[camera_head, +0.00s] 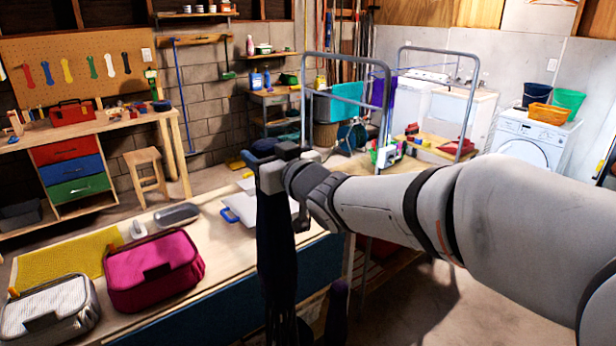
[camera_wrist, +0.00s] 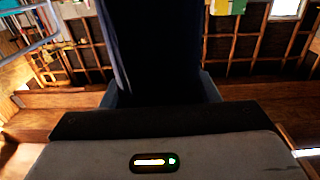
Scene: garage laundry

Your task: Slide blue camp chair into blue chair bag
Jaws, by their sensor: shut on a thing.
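My gripper (camera_head: 274,172) is shut on a long, dark blue bundle (camera_head: 276,240), which looks like the folded blue camp chair. It hangs nearly upright in front of the workbench edge, with a bluer end (camera_head: 262,149) above the jaws. Its lower end runs down to the bottom of the picture. I cannot make out the blue chair bag for certain. A dark purplish upright thing (camera_head: 337,312) stands low, right of the bundle; I cannot tell what it is.
A stool (camera_head: 146,173) stands behind. Open floor (camera_head: 470,300) lies at the right.

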